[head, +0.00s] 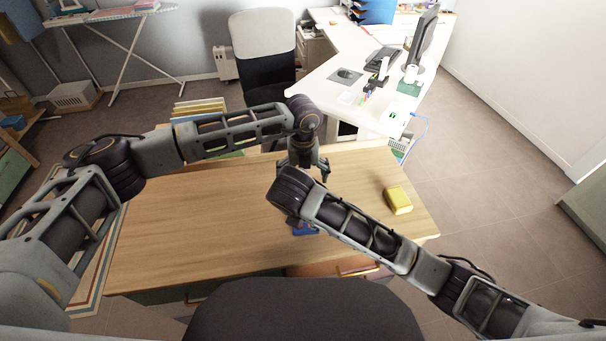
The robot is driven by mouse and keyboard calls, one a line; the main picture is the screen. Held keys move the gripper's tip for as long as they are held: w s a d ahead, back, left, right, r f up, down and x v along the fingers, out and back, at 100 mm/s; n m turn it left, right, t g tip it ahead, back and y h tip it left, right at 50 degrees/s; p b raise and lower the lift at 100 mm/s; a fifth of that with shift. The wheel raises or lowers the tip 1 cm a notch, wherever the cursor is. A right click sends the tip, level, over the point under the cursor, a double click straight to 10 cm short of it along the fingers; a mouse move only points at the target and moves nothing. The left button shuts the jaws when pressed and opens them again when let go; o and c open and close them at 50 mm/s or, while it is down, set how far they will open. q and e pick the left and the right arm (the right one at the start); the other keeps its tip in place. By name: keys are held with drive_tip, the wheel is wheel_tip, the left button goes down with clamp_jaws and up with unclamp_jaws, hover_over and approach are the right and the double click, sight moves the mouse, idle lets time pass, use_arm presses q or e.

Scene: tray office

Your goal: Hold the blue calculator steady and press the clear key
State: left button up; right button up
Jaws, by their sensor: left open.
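A small blue object (305,229), seemingly the blue calculator, lies on the wooden desk near its front edge. My right arm covers most of it, and its keys cannot be made out. My left gripper (303,172) points down over the desk, behind the blue object and apart from it in the picture. Its fingers are spread and nothing shows between them. My right arm reaches in from the lower right, with its wrist above the desk just behind and left of the blue object. The right gripper's fingers are hidden beneath that wrist.
A yellow block (398,200) sits on the right of the wooden desk (190,225). The desk's left half is clear. A dark chair back (300,312) stands at the front edge. Behind are an office chair (263,45) and a white desk (335,70) with a monitor.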

use_arm(q)
drive_tip(key=shift+f, duration=6.35)
drive_tip(key=c, duration=1.1)
use_arm(e)
clamp_jaws()
